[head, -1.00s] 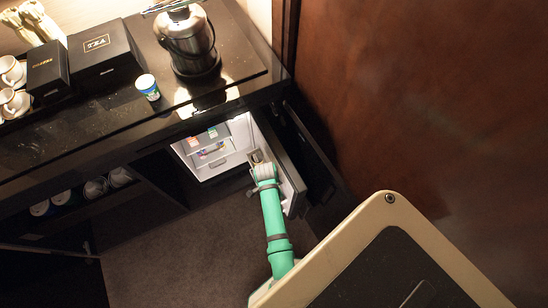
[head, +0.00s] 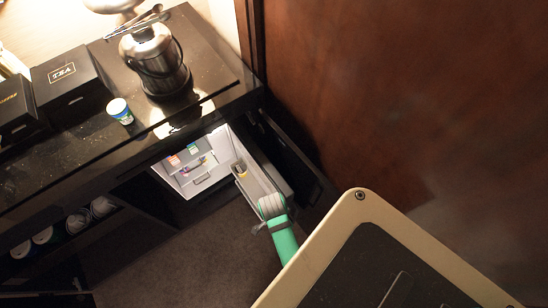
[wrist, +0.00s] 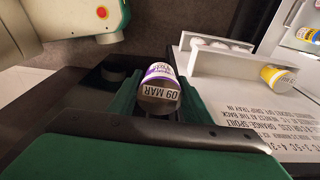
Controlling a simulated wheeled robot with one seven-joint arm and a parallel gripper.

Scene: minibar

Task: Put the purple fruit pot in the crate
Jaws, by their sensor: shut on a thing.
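In the wrist view my gripper (wrist: 158,104) is shut on a pot (wrist: 160,76) with a white and purple side. Its end facing the camera reads "09 MAR". The pot is held clear of the fridge door. In the head view my gripper's wrist (head: 271,206) is just in front of the open fridge door; its fingers and the held pot are hidden there. I cannot make out a crate for certain in either view.
The open fridge (head: 196,165) holds small coloured items. Dark carpet (head: 170,250) is clear.

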